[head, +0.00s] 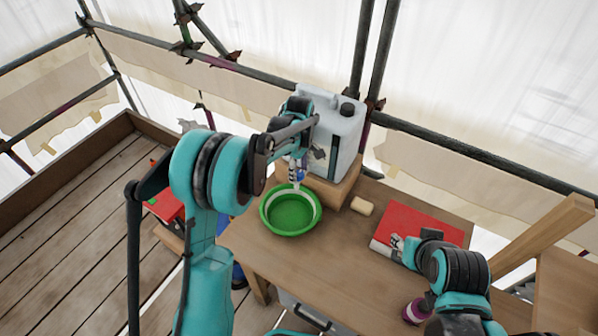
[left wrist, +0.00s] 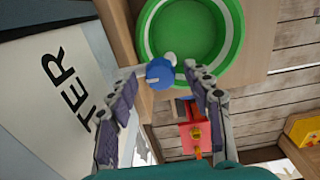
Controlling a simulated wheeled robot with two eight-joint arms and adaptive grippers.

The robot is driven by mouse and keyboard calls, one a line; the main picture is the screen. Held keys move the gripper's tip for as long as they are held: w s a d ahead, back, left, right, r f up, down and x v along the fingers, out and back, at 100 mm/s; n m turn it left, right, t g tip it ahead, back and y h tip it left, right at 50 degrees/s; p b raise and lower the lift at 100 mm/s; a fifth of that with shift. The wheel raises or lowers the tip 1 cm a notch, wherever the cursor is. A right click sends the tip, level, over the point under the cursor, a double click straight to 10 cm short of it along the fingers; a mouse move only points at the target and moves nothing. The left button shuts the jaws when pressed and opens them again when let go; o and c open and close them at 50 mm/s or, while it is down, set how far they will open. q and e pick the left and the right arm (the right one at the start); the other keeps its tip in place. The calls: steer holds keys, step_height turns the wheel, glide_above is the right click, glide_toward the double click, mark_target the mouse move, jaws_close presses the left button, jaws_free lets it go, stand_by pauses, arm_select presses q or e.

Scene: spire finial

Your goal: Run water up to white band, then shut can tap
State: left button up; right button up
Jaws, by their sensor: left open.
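The white water can (head: 345,130) stands on a wooden block at the back of the table. Its blue tap (left wrist: 160,73) shows in the left wrist view, with a small white spout (left wrist: 170,58) beyond it. The green bowl (head: 290,212) with a white band inside sits below the tap; it also shows in the left wrist view (left wrist: 190,30). I cannot make out a water level or a stream. My left gripper (left wrist: 163,82) is open, its fingertips on either side of the tap; contact is unclear. My right gripper (head: 397,247) is by the red book; its jaws are too small to read.
A red book (head: 425,222) lies on the table (head: 310,265) at the right, with a pale block (head: 362,206) near the can. A purple-topped object (head: 415,311) stands at the front right. Red and yellow items lie low at the left. Scaffold poles and sheeting stand behind.

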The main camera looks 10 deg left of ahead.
arm_select(q)
steer(key=shift+f, duration=0.25)
steer(key=c, duration=1.2)
steer(key=shift+o, duration=0.2)
